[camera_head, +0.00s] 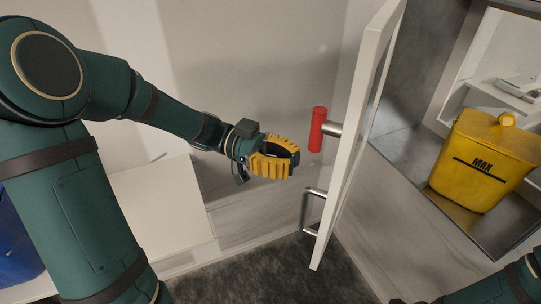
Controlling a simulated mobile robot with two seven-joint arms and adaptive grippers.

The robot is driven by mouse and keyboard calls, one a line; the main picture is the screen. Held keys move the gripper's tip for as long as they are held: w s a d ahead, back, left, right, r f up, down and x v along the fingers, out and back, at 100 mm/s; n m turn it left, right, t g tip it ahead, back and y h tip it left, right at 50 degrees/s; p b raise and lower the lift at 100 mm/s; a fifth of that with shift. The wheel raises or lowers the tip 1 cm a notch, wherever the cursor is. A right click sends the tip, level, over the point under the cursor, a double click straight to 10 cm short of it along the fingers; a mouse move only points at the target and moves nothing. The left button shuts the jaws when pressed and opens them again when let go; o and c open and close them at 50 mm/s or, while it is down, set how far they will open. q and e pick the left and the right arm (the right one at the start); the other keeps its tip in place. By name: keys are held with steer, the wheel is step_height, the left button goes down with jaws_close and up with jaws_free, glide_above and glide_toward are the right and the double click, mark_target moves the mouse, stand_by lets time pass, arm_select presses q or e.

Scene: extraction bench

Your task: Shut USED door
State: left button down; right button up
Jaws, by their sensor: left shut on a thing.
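A white-framed door (350,135) stands open, seen almost edge-on. No label on it can be read, so I cannot confirm it is the USED door. A red upright bar handle (317,130) on a metal stem sticks out from its left face. A silver pull handle (306,207) sits lower, near the door's bottom. My left gripper (287,158), with yellow ribbed fingers, is just left of the red handle, with a small gap showing between them. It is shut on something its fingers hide. My right gripper is out of view.
A white box-like surface (165,215) and a blue container (15,240) are at left. Dark floor (270,275) is clear below the door.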

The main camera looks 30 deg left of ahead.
arm_select(q)
steer(key=d+b, duration=0.1)
steer(key=d, duration=0.6)
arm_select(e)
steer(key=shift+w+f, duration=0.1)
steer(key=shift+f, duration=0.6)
